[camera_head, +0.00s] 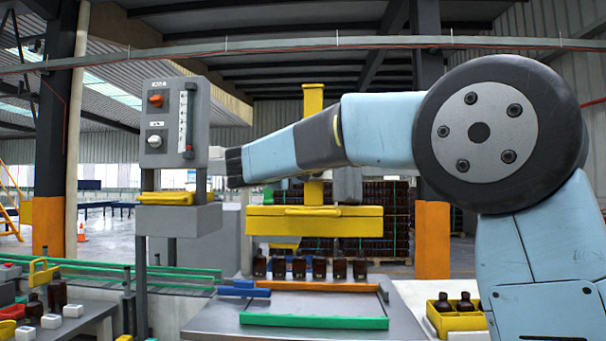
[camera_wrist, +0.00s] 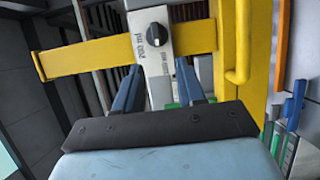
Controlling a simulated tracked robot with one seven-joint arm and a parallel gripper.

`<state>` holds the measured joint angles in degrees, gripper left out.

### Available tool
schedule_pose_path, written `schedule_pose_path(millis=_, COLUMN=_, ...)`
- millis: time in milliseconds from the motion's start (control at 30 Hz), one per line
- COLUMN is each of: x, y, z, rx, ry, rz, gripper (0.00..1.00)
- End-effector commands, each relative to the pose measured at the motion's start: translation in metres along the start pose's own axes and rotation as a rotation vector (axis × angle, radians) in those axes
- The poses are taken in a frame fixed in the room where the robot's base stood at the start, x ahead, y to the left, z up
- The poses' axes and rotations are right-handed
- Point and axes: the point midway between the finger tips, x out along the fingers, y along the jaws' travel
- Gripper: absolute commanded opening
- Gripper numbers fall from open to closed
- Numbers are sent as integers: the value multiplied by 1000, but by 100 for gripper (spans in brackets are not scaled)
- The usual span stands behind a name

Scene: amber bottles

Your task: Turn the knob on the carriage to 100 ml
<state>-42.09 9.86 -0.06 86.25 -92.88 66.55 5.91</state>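In the wrist view a black round knob (camera_wrist: 156,41) sits on a pale grey plate (camera_wrist: 150,15) of the carriage. Dark lettering reading 200 ml stands left of the knob; smaller lettering below it is too small to read. A short light mark shows on the knob, but its exact setting is hard to tell. My gripper (camera_wrist: 158,67) is open and empty, its two blue fingers apart, with the knob ahead of the gap and not touched. In the head view my gripper (camera_head: 228,166) points left, and I cannot make out the knob there.
The yellow carriage bar (camera_head: 315,223) hangs above a row of several amber bottles (camera_head: 319,269). A grey control panel (camera_head: 170,122) stands left of my gripper. In the wrist view a yellow arm (camera_wrist: 80,58) and a yellow handled part (camera_wrist: 245,60) flank the plate.

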Motion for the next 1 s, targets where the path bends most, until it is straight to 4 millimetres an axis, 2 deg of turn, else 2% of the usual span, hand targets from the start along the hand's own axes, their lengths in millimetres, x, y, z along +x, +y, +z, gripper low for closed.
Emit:
schedule_pose_path(millis=33, x=-10, y=0, z=0, rx=0, ry=2, rz=0, gripper=39)
schedule_pose_path(millis=200, x=-38, y=0, z=-1, rx=0, ry=2, rz=0, gripper=39)
schedule_pose_path(millis=400, x=-54, y=-1, z=0, rx=-1, ry=0, rz=-1, gripper=39)
schedule_pose_path(millis=1000, x=-56, y=-2, z=3, rx=1, ry=-4, rz=-7, gripper=39)
